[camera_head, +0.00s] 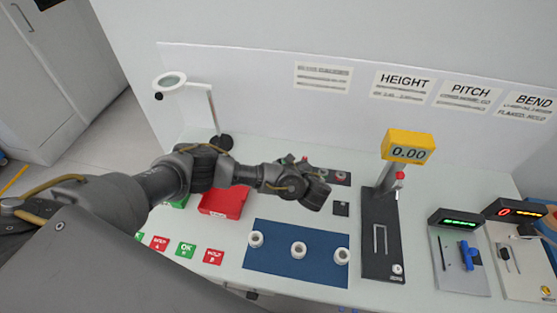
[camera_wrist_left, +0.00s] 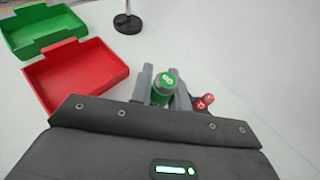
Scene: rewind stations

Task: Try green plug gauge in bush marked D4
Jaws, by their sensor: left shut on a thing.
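My left gripper (camera_wrist_left: 163,88) is shut on a green plug gauge (camera_wrist_left: 166,86), with the gauge's green top showing between the two fingers. In the head view my left gripper (camera_head: 316,192) is over the back of the bench, at the dark gauge stand (camera_head: 342,179), and hides part of it. Three white bushes (camera_head: 298,249) stand in a row on a blue mat (camera_head: 275,270) in front of the gripper. Their marks are too small to read, so I cannot tell which is D4. My right gripper is not in view.
Red gauge tops (camera_wrist_left: 204,102) are close beside the gripper. A red tray (camera_head: 226,203) and a green tray (camera_wrist_left: 42,30) are to the left. A lamp (camera_head: 200,95) stands behind. A height gauge (camera_head: 383,235) stands right of the mat. HOLD and OK cards (camera_head: 186,250) lie in front.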

